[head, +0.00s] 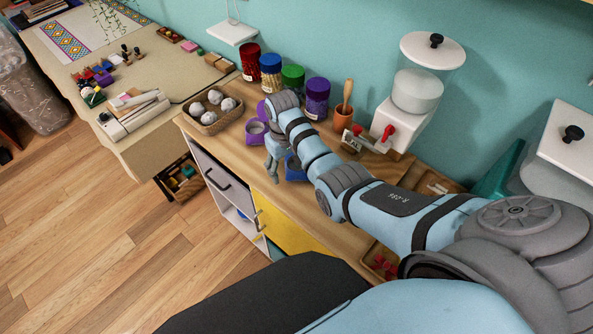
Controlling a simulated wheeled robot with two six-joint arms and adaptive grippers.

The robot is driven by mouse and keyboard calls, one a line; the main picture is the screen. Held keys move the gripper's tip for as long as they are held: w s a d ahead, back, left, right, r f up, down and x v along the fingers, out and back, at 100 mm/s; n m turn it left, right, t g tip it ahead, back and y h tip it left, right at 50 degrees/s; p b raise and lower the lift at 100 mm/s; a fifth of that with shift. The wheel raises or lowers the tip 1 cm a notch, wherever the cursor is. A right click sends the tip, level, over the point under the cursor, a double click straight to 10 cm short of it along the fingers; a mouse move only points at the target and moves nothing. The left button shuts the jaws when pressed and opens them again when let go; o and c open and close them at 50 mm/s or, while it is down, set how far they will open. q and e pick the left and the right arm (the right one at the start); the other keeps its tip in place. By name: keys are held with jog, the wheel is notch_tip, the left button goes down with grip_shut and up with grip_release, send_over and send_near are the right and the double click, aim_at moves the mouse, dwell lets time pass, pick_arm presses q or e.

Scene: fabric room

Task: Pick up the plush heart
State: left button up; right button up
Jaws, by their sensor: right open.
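I cannot make out a plush heart anywhere in the head view; my right arm covers part of the wooden counter (233,130). My right gripper (272,168) hangs over the counter's front edge, fingers pointing down, small in the picture. It is open, and I see nothing between its fingers. Just behind and beside it are a purple container (256,130) and a blue container (294,167), partly hidden by the arm. My left gripper is not in view.
A wooden basket of grey-white balls (213,107) stands left of the gripper. Several lidded jars line the wall, including a purple-lidded jar (317,98). An orange pot (343,119) and a white dispenser (399,124) stand behind my arm. The wooden floor (110,235) is clear.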

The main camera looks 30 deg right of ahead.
notch_tip(320, 180, down, 2)
jog(key=shift+f, duration=0.1)
jog(key=shift+s, duration=0.1)
jog(key=shift+c, duration=0.3)
jog(key=c, duration=1.1)
jog(key=shift+o, duration=0.2)
jog(key=shift+r, duration=0.2)
